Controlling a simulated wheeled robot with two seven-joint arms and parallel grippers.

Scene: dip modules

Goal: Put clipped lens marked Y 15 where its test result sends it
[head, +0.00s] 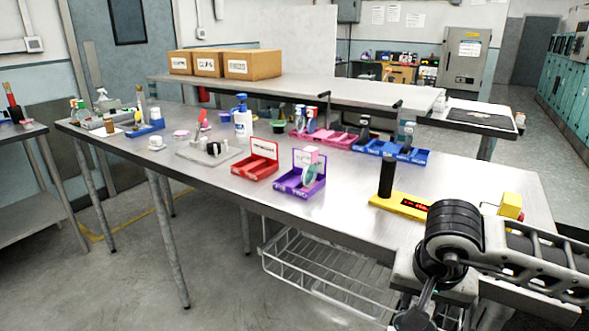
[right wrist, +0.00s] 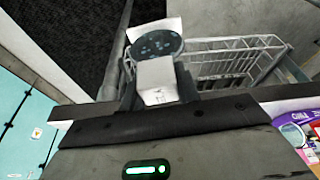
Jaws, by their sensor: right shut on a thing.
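In the right wrist view my right gripper (right wrist: 165,98) is shut on a clip with a white block (right wrist: 157,82). The clip bears a round dark lens (right wrist: 155,44) with teal specks. The marks on the block are too small to read. In the head view my right arm comes in at the lower right; its fingertips and the held lens are not clear there. A purple tray (head: 299,190) on the table holds another clipped lens (head: 309,174) with a pink block. A red tray (head: 255,170) with a white label stands left of it. My left gripper is not in view.
A yellow device (head: 402,205) with a black post stands near the table's right end. Blue bins (head: 391,151) and pink bins (head: 330,138) line the back. A grey plate with parts (head: 208,152) lies left. A wire basket (head: 325,270) hangs below. The front-right tabletop is mostly clear.

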